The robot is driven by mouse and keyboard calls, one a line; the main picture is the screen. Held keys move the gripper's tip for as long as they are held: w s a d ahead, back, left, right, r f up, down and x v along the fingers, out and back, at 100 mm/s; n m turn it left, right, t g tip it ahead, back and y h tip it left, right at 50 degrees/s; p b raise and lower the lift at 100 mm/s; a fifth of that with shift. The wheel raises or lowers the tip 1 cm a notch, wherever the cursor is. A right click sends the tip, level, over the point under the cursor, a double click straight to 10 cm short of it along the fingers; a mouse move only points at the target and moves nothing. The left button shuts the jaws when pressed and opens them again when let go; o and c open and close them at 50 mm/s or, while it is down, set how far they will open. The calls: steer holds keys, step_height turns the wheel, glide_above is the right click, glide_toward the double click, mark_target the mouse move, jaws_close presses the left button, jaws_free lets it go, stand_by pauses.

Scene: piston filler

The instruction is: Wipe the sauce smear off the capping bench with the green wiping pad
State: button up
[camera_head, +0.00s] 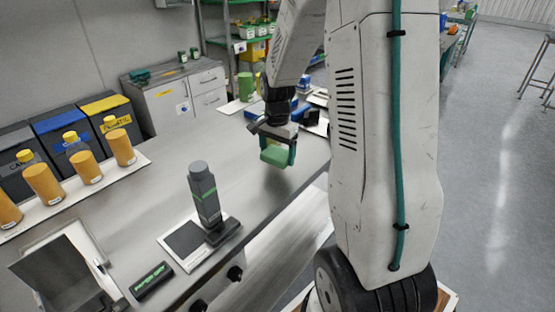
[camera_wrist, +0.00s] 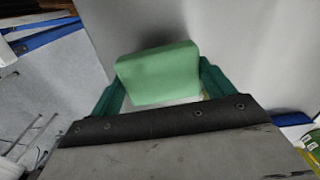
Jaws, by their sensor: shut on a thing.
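My gripper (camera_head: 278,150) is shut on the green wiping pad (camera_head: 274,156) and holds it over the grey bench top (camera_head: 262,192). In the wrist view the pad (camera_wrist: 158,75) sits between the two green fingers of my gripper (camera_wrist: 160,85). I cannot tell for sure whether the pad touches the bench or hangs just above it. No sauce smear is clearly visible in either view; the pad or my arm may hide it.
Orange bottles (camera_head: 120,147) line a white shelf at the left. A green cylinder (camera_head: 246,86) and blue items stand behind my gripper. The bench middle is clear.

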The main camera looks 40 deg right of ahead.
steer(key=shift+r, duration=2)
